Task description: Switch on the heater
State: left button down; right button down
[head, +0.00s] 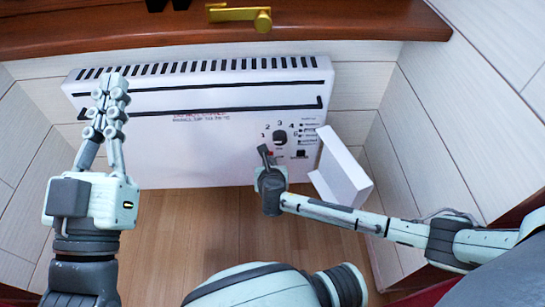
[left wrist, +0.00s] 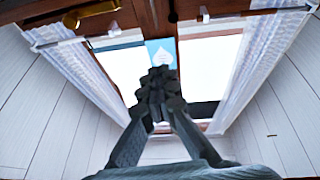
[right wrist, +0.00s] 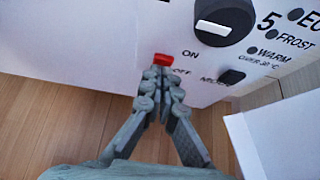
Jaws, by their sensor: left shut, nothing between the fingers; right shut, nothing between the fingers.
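The white heater (head: 200,150) stands against the wall under the wooden sill, with a slotted top. Its control panel at the right end has a black dial (head: 280,137), also large in the right wrist view (right wrist: 226,22). A red switch (right wrist: 163,59) sits beside the ON and OFF labels. My right gripper (right wrist: 160,75) is shut and empty, its tips just below the red switch; I cannot tell whether they touch. In the head view the right gripper (head: 264,150) covers part of that corner. My left gripper (head: 112,82) is shut and empty, raised in front of the heater's left end.
A black MODE button (right wrist: 232,77) lies right of the red switch. A white box-like piece (head: 340,170) juts out at the heater's right. A brass handle (head: 240,14) is above the sill (head: 330,20). Wooden floor (head: 200,230) is clear; the window shows in the left wrist view (left wrist: 205,75).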

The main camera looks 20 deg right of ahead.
pick_arm(q)
jog(key=shift+r, duration=0.1)
pick_arm(e)
jog(key=shift+r, duration=0.1)
pick_arm(q)
jog(key=w+a+f+g+y+p, duration=0.1)
jog(key=a+f+g+y, duration=0.1)
jog(key=f, duration=0.5)
jog(key=w+a+f+g+y+p, duration=0.1)
jog(key=a+f+g+y+p, duration=0.1)
jog(key=f+g, duration=0.3)
notch_tip(320, 180, down, 2)
jog(key=shift+a+y, duration=0.3)
jog(key=shift+a, duration=0.35)
pick_arm(e)
jog(key=shift+w+d+r+g, duration=0.1)
jog(key=shift+w+g, duration=0.3)
jog(key=shift+g, duration=0.1)
pick_arm(q)
jog(key=shift+r, duration=0.1)
